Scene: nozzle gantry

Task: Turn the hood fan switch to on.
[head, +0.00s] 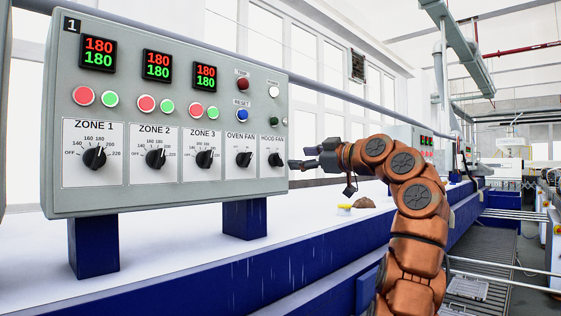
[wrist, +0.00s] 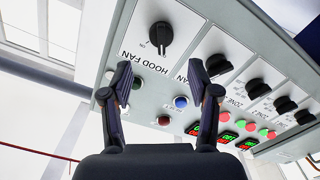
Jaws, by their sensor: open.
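The hood fan switch (head: 274,160) is a black rotary knob on a white plate, last in the bottom row at the right of the grey control panel (head: 215,95). My gripper (head: 298,158) is just right of the panel in the head view. In the wrist view my gripper (wrist: 160,75) is open and empty, its fingers spread below the knob and apart from it.
The oven fan knob (wrist: 219,65) is beside the hood fan plate. Zone knobs, buttons and red-green displays fill the rest of the panel. A brown lump (head: 364,202) and a small yellow-and-white item (head: 345,208) lie on the white surface behind my arm.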

